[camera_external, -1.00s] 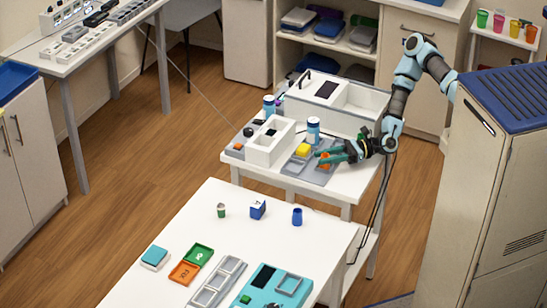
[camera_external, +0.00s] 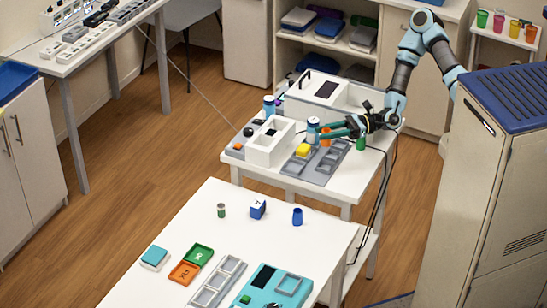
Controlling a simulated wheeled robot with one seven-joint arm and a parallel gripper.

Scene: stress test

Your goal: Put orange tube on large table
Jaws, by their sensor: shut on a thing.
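The orange tube (camera_external: 325,140) is between the teal fingers of my gripper (camera_external: 326,132), which is shut on it. It appears raised above the grey tray (camera_external: 321,170) on the smaller rear table (camera_external: 345,190). The fingers hide part of the tube. The large white table (camera_external: 240,235) stands in front, at the bottom of the view, apart from my gripper.
On the large table are a small green cup (camera_external: 221,210), a blue-and-white cube (camera_external: 258,209), a blue cup (camera_external: 297,216) and coloured trays. The large table's middle is clear.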

